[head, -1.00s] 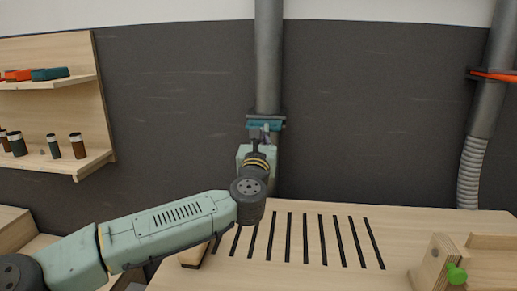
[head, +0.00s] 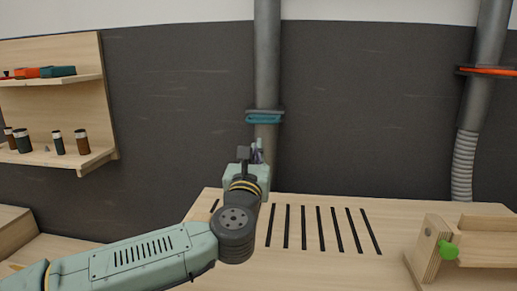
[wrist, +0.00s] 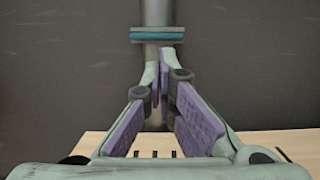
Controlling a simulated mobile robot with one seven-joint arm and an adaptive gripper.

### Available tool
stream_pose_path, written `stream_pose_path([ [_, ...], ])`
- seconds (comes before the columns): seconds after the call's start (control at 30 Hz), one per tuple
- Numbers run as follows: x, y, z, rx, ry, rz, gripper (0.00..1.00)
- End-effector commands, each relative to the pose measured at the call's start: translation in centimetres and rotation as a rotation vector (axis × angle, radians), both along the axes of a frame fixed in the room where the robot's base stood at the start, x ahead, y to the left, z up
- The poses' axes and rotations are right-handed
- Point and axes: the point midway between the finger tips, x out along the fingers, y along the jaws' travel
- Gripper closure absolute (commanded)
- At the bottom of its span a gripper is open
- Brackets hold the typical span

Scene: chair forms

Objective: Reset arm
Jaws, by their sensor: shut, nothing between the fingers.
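My gripper (head: 257,152) is at the end of my pale green arm, in front of the grey wall pipe and above the back edge of the slotted wooden table. In the wrist view my gripper (wrist: 161,78) has its purple-padded fingers closed together at the tips, with nothing between them. The fingers point toward the pipe, just below its teal clamp. My arm comes in from the lower left of the head view.
The slotted wooden table (head: 330,274) is below my arm. A wooden block with a green knob (head: 449,250) stands at its right. The grey pipe (head: 267,60) has a teal clamp (head: 264,118). Shelves (head: 88,161) with jars are at left. A ribbed hose pipe (head: 463,165) is at right.

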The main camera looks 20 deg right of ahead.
Motion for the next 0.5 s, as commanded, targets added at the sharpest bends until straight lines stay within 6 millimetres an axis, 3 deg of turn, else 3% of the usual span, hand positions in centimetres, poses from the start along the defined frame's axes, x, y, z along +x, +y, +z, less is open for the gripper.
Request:
stream_pose_path([
  [0.17,-1.15,0.47,-0.27,0.000,0.000,0.000,1.00],
  [0.5,-1.25,0.50,-0.19,-0.002,0.000,0.000,1.00],
])
